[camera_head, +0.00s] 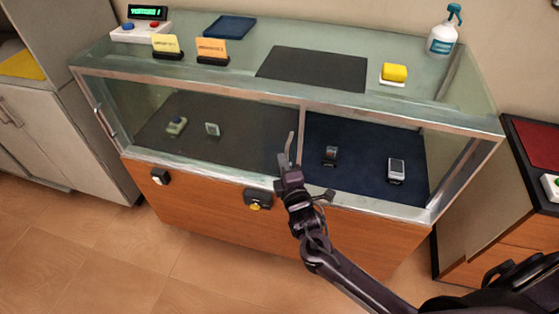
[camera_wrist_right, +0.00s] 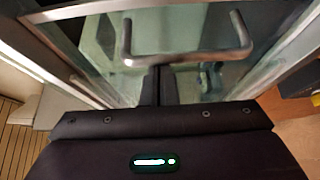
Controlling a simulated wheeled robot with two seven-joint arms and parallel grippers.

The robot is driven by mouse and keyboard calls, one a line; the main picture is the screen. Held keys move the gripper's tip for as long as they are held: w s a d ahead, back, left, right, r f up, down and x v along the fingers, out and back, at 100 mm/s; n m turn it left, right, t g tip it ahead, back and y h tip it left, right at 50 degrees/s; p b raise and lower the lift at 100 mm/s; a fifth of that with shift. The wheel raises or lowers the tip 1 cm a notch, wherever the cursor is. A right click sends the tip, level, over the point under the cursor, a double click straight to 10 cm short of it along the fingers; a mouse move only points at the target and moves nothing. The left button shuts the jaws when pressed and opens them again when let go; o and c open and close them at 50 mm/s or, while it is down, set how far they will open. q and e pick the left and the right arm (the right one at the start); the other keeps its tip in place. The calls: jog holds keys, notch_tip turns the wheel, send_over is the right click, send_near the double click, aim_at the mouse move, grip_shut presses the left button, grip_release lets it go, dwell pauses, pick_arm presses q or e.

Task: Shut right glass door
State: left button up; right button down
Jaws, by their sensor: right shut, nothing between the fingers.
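The glass-fronted display case (camera_head: 300,98) has a left and a right bay. Greyish glass (camera_head: 245,118) covers the left bay. The right bay looks uncovered, with a blue mat (camera_head: 352,140) inside. A metal bar handle (camera_head: 290,144) stands near the middle post, at the right end of the left bay's glass. It shows as a bent bar handle (camera_wrist_right: 190,57) in the right wrist view. My right gripper (camera_head: 287,166) is shut and empty, just in front of this handle. Its dark fingers (camera_wrist_right: 160,82) point at the handle; contact is unclear. My left gripper is out of view.
Another handle (camera_head: 106,120) is at the case's left end. Watches (camera_head: 396,170) stand on the blue mat. A black lock (camera_head: 257,199) sits on the wooden front below my gripper. A spray bottle (camera_head: 442,36) stands on top. Tiled floor (camera_head: 95,245) is free in front.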

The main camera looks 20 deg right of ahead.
jog(key=s+d+p, duration=0.2)
jog(key=s+d, duration=0.6)
jog(key=d, duration=0.4)
jog(key=s+d+p, duration=0.3)
jog(key=s+d, duration=0.5)
jog(key=d, duration=0.4)
jog(key=s+d+p, duration=0.3)
jog(key=s+d, duration=0.6)
jog(key=d, duration=0.4)
jog(key=shift+d, duration=0.15)
